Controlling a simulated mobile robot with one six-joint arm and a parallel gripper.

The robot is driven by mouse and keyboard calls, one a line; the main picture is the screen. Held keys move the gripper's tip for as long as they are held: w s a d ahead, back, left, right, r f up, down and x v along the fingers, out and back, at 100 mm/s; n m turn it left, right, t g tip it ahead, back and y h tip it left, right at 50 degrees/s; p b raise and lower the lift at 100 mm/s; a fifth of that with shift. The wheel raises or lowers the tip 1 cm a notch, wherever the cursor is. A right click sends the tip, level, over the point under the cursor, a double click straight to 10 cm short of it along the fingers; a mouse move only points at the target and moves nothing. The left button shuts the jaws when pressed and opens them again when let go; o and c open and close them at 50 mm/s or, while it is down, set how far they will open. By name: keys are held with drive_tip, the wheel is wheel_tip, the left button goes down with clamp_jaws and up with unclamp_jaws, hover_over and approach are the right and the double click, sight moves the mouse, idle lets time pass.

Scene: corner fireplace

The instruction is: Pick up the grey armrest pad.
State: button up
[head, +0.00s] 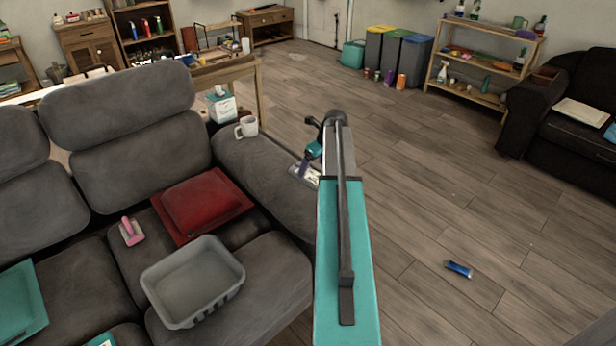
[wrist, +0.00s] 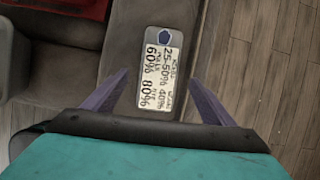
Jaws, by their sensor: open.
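A small flat pale grey pad (wrist: 161,68) with printed percentages and a dark emblem lies on the sofa's grey armrest; I take it as the armrest pad. In the head view the pad (head: 304,174) is partly hidden by my arm. My gripper (wrist: 158,77) is open, its two purple fingers spread on the left and right of the pad's lower part in the wrist view. Nothing is between the fingers except the view of the pad; how far they are above it I cannot tell. My gripper (head: 309,162) also shows over the armrest in the head view.
A white mug (head: 246,127) stands on the armrest's far end, with a tissue box (head: 221,106) behind it. A red cushion (head: 203,204), a grey basket (head: 192,283) and a pink brush (head: 131,232) are on the seat. The floor right of the armrest is mostly clear; a blue item (head: 459,269) lies there.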

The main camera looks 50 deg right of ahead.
sight(309, 174)
drive_tip(key=shift+f, duration=0.2)
drive_tip(key=shift+x, duration=2.6)
drive_tip(key=shift+c, duration=0.4)
drive_tip(key=c, duration=1.1)
